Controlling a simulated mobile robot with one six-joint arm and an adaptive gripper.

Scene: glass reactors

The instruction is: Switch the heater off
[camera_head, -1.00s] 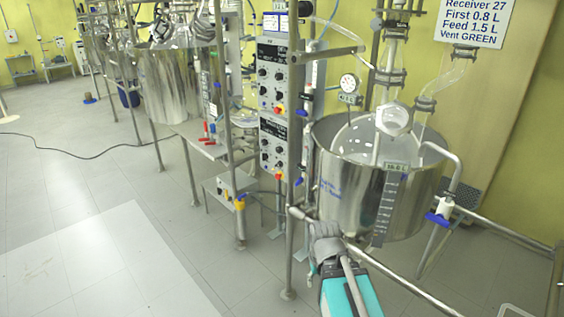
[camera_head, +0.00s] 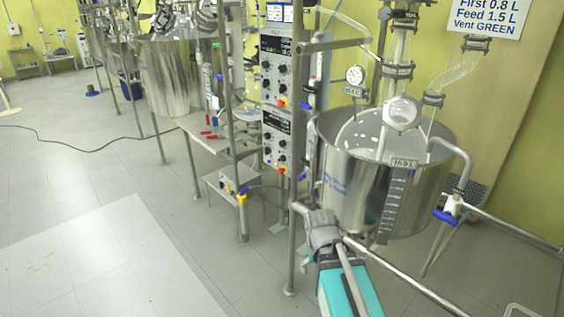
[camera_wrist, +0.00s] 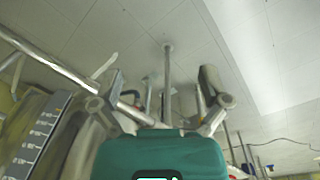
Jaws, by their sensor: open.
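Two stacked control boxes with dark knobs stand on the rack in the head view, an upper one (camera_head: 278,72) and a lower one (camera_head: 277,140). Each has a small red-and-yellow switch at its lower right, an upper switch (camera_head: 282,103) and a lower switch (camera_head: 282,170). I cannot read which one serves the heater or the switch positions. My gripper (camera_head: 320,226) is in front of the steel vessel, below and right of the boxes, apart from them. In the wrist view my gripper (camera_wrist: 163,88) has its fingers spread, with nothing held between them.
A steel vessel (camera_head: 345,185) with glassware stands right of the boxes. Metal frame posts (camera_head: 293,235) and a rail (camera_head: 400,282) run close to my arm.

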